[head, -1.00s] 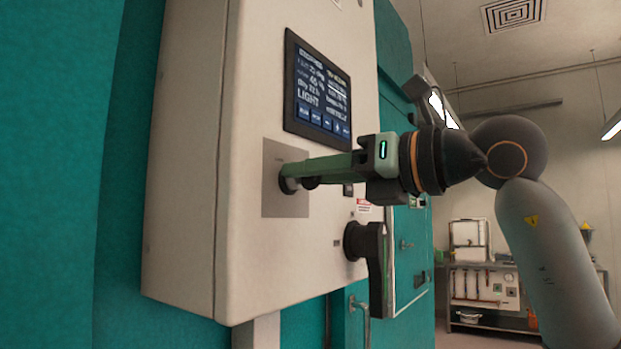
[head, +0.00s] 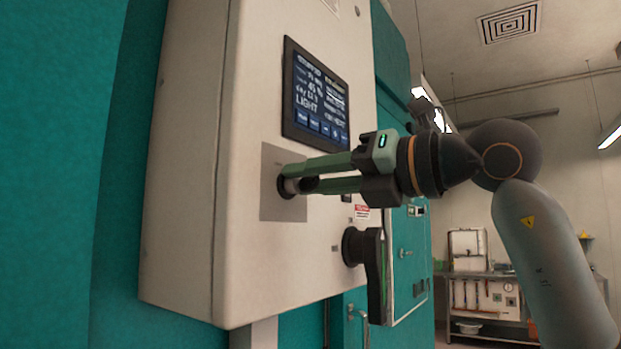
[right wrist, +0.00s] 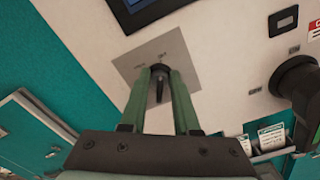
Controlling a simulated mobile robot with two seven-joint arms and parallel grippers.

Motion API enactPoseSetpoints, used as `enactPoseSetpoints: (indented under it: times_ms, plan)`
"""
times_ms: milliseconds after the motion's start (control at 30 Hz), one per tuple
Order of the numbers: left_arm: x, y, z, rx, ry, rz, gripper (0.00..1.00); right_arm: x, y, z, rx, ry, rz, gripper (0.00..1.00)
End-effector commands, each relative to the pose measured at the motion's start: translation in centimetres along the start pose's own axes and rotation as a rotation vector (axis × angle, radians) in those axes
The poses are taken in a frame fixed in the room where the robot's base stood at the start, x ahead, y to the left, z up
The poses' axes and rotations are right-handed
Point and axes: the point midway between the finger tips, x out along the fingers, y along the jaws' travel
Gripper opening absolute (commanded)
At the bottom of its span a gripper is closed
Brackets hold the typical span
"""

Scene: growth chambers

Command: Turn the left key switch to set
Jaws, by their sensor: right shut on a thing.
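The left key switch sits on a square grey plate (head: 270,208) on the front of the white control box (head: 190,170). Its dark key (right wrist: 159,88) shows in the right wrist view between two green fingers. My right gripper (head: 289,179) is shut on the key, with its fingers close to the plate and one above the other in the head view. Two small labels stand on the plate above the key, too small to read surely. The fingers hide part of the switch in the head view. My left gripper is not in view.
A lit display (head: 316,95) is above and right of the plate. A black handle (head: 372,265) juts from the box's lower right, below my right gripper. Teal chamber walls (head: 60,180) flank the box. A bench with equipment (head: 480,278) stands far back.

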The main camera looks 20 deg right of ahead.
Motion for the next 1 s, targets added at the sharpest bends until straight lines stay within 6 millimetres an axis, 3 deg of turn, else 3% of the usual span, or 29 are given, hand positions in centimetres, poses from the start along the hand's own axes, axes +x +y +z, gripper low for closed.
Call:
enactPoseSetpoints:
  times_ms: [133,167,200,567,667,1000]
  plan:
    - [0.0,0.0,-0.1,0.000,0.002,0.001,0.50,0.0,0.0,0.1,0.001,-0.002,0.001,0.00]
    - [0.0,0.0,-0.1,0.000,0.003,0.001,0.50,0.0,0.0,0.1,0.000,-0.002,0.001,0.33]
    - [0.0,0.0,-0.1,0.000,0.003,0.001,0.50,0.0,0.0,0.1,0.000,-0.002,0.000,0.38]
    - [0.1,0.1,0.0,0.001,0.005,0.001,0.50,-0.6,0.0,0.0,-0.002,-0.003,0.000,0.39]
    - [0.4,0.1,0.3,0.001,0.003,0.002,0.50,-2.0,-0.1,0.0,-0.003,-0.005,-0.001,0.39]
    - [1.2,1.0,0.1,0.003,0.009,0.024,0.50,-9.3,-0.1,0.0,-0.002,-0.006,0.000,0.39]
